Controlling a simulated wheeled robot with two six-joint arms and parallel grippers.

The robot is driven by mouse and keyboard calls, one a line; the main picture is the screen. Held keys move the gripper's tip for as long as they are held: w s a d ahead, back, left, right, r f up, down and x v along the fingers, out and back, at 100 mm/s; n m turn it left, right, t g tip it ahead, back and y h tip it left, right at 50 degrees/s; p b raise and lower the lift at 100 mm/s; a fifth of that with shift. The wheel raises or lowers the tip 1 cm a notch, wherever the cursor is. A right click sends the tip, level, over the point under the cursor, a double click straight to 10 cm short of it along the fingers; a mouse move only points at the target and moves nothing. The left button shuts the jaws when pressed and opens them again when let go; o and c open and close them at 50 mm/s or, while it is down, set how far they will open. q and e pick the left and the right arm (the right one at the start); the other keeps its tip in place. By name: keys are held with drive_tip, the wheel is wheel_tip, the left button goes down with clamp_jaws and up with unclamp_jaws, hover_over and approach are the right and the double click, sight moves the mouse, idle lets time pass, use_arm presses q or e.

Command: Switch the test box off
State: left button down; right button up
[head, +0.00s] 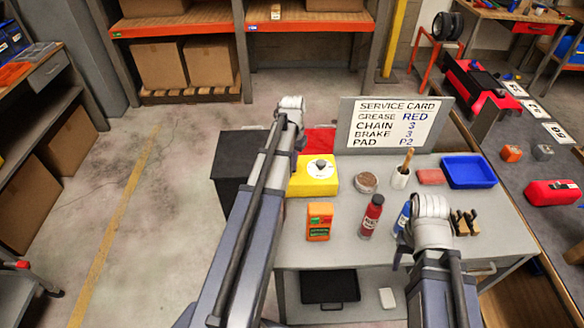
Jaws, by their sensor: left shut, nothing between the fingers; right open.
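A yellow box (313,187) with a round white dial and dark knob on top sits on the grey cart top (340,248). A smaller orange box (319,226) with green panels stands in front of it. Neither box carries a readable name, so I cannot tell for certain which is the test box. My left gripper (291,104) is shut and empty beyond the yellow box, its fingers mostly hidden by the wrist. My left arm passes close along the left of both boxes. My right gripper (431,222) is open over the cart's right part, its fingers largely hidden.
A red bottle (371,217), blue bottle (402,219), round tin (366,182), white cup (399,178), red block (431,176) and blue tray (468,171) crowd the cart. A service card (393,125) stands behind. Open floor (150,220) lies to the left.

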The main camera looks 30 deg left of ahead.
use_arm(q)
drive_tip(key=shift+f, duration=0.2)
drive_tip(key=shift+r, duration=0.2)
wheel_tip(320, 180, up, 7)
drive_tip(key=p, duration=0.7)
drive_tip(key=shift+f, duration=0.1)
idle(0.3)
